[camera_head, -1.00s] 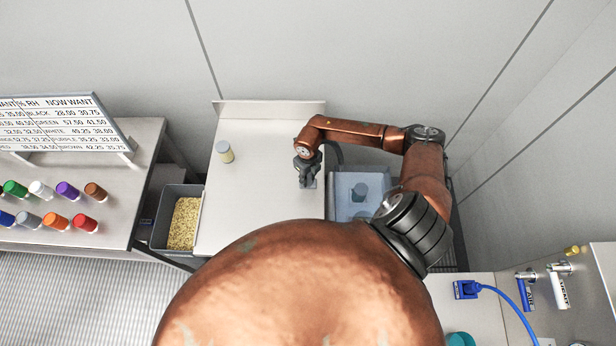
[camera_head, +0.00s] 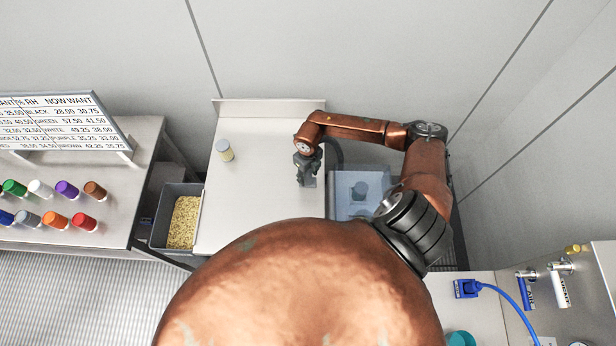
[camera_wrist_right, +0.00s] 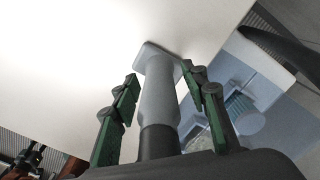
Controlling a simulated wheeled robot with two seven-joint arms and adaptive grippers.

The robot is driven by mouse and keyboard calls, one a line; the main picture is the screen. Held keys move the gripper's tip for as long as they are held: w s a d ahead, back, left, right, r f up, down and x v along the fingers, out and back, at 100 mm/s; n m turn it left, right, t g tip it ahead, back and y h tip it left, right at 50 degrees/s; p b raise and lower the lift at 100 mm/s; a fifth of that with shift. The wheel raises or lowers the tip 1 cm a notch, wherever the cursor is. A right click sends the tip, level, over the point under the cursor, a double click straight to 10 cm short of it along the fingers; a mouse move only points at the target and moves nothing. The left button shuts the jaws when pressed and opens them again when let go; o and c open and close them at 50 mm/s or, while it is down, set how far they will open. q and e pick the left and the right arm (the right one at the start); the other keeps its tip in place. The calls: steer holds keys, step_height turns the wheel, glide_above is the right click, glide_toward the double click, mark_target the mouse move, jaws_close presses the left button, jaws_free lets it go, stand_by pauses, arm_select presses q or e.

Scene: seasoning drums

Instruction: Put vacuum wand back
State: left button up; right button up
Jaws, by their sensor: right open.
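The vacuum wand (camera_wrist_right: 158,95) is a grey tube with a flat, wider end and a dark lower section. In the right wrist view it lies between the fingers of my right gripper (camera_wrist_right: 160,76). The fingers are open on either side of it, with a visible gap at least on the left. In the head view my right gripper (camera_head: 306,174) is over the right edge of the white table (camera_head: 255,185), and a small grey part of the wand (camera_head: 310,182) shows beneath it. A dark hose (camera_head: 335,152) curves behind the arm. My left gripper is not in view.
A blue-grey bin (camera_head: 345,176) with a cylindrical part inside stands right of the table. A capped jar (camera_head: 225,150) stands at the table's left. A grey tub (camera_head: 159,230) of yellowish grains is beside the table. The middle of the tabletop is clear.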

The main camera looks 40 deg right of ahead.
step_height(320, 180, up, 10)
steer(key=b, duration=0.2)
steer(key=shift+f+b, duration=0.25)
steer(key=shift+b, duration=0.05)
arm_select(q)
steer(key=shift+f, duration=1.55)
arm_select(e)
steer(key=shift+r, duration=0.65)
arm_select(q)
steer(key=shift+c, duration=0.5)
arm_select(e)
steer(key=shift+c, duration=0.6)
